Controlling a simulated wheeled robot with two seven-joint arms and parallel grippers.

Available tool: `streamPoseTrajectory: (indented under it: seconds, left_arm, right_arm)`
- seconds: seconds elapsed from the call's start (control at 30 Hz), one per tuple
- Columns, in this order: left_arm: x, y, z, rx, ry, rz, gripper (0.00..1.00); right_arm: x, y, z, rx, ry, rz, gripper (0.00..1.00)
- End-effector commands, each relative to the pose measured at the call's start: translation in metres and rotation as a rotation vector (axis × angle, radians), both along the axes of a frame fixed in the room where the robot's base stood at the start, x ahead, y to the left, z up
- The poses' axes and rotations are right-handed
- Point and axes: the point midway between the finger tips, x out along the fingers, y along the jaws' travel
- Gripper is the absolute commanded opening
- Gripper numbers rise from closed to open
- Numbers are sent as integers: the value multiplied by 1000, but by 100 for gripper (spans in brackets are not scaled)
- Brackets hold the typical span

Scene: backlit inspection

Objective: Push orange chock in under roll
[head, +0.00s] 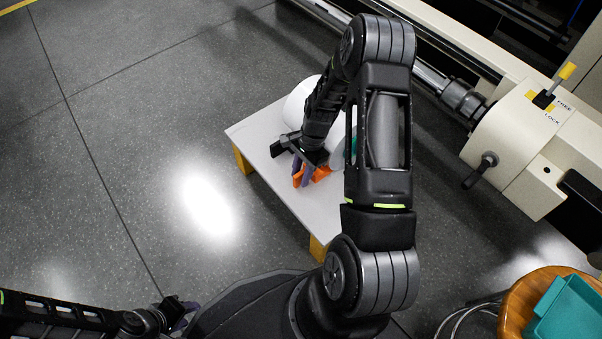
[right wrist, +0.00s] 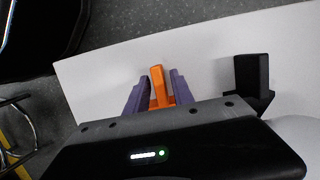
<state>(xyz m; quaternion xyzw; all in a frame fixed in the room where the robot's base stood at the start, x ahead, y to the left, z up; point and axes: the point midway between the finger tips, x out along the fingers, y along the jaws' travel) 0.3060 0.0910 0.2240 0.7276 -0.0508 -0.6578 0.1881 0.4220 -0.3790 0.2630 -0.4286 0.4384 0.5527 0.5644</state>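The orange chock (head: 319,174) sits on a light grey board, partly hidden by my right gripper. It also shows in the right wrist view (right wrist: 157,82), standing between two purple fingers. My right gripper (head: 302,174) points down at the chock, one finger on each side, with narrow gaps visible at the fingertips. The white roll (head: 297,104) lies on the board behind my right arm, which hides much of it. I cannot tell how far the chock is from the roll. My left gripper (head: 185,312) is low at the left, far from the board; its fingers are small and unclear.
A black chock (right wrist: 250,82) stands on the board (head: 262,128) to the right in the right wrist view. A cream machine (head: 520,140) with a lever is at the right. A wooden stool (head: 520,300) bears a teal tray (head: 570,312). The floor at left is clear.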

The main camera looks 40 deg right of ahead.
Motion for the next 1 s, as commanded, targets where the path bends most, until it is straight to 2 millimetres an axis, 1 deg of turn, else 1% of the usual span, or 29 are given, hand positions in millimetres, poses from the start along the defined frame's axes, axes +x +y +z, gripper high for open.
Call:
streamPoseTrajectory:
  seconds: [0.03, 0.1, 0.4, 0.57, 0.8, 0.9, 1.0]
  left_arm:
    - [0, 0, 0, 0, 0, 0, 38]
    - [0, 0, 0, 0, 0, 0, 38]
    - [2, 0, 0, 1, -4, 3, 38]
    - [0, 0, 9, 0, -1, 0, 38]
    - [-3, 0, 28, -1, 6, -3, 38]
    - [-3, 1, 32, -2, 9, -4, 38]
    - [-4, 1, 34, -2, 11, -5, 38]
  right_arm:
    - [0, -2, 0, -4, -2, -1, 34]
    - [0, -2, 0, -4, -3, -2, 38]
    - [0, -3, 1, -5, -3, -2, 38]
    - [1, -7, 19, -6, -4, -2, 38]
    - [1, -16, 59, -4, -4, 0, 38]
    - [0, -18, 70, -2, -1, 1, 38]
    - [0, -20, 75, -2, -1, 0, 38]
